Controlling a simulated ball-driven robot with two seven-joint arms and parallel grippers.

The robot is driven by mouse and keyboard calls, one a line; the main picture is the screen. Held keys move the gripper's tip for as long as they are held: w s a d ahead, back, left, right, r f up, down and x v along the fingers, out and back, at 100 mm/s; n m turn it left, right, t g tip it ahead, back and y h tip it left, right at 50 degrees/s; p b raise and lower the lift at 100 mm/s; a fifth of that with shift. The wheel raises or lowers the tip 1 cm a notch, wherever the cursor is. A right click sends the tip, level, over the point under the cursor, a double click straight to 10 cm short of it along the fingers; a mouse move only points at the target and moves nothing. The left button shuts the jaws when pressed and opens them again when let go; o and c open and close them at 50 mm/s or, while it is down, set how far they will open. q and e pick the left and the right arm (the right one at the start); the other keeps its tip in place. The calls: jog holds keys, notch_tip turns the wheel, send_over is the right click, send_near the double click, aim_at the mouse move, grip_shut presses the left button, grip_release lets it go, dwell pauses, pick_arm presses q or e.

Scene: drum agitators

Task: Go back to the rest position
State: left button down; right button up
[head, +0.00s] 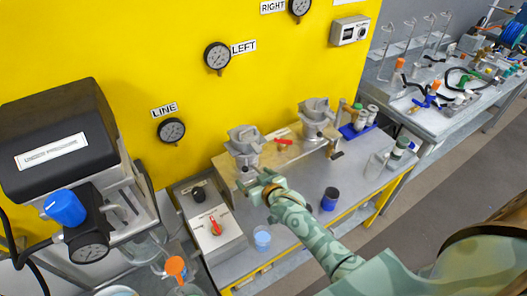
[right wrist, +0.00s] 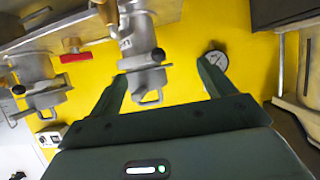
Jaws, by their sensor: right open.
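My right gripper (head: 254,182) is in front of the nearer grey metal agitator (head: 244,142) on the bench. In the right wrist view my right gripper (right wrist: 160,74) is open, its two fingers spread with nothing between them that I can see gripped. A metal agitator body with a wire handle (right wrist: 148,92) shows between and beyond the left finger; whether it is touched I cannot tell. A second agitator (head: 315,115) stands farther right. My left gripper is not in view.
A control box with a red switch (head: 215,226) stands left of the gripper. A dark blue cup (head: 330,198) and a clear blue cup (head: 262,238) stand on the bench nearby. The yellow wall (head: 300,70) with gauges is behind. Grey floor (head: 400,200) is clear at the right.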

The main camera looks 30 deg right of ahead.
jog(key=s+d+r+n+g+h, duration=0.2)
jog(key=s+r, duration=0.2)
jog(key=s, duration=0.5)
jog(key=s+d+r+n+g+h, duration=0.1)
jog(key=s+d+r+n+g, duration=0.15)
jog(key=s, duration=0.55)
jog(key=s+d+r+n+g+h, duration=0.2)
jog(key=s+r, duration=0.3)
jog(key=s, duration=0.4)
jog(key=s+a+f+g+y+b, duration=0.15)
jog(key=f+b, duration=0.45)
jog(key=f, duration=1.4)
jog(key=s+a+f+g+y+b, duration=0.1)
jog(key=s+a+f+y+b, duration=0.35)
jog(key=f, duration=1.65)
jog(key=s+f+m+g+b, duration=0.1)
jog(key=s+f+b, duration=0.4)
jog(key=s+f, duration=0.3)
jog(key=s+d+f+m+g+h+b, duration=0.1)
jog(key=s+f+b, duration=0.4)
jog(key=f, duration=0.8)
jog(key=s+m+g, duration=0.1)
jog(key=s, duration=0.2)
jog(key=shift+d+f+h, duration=0.25)
jog(key=shift+h, duration=0.05)
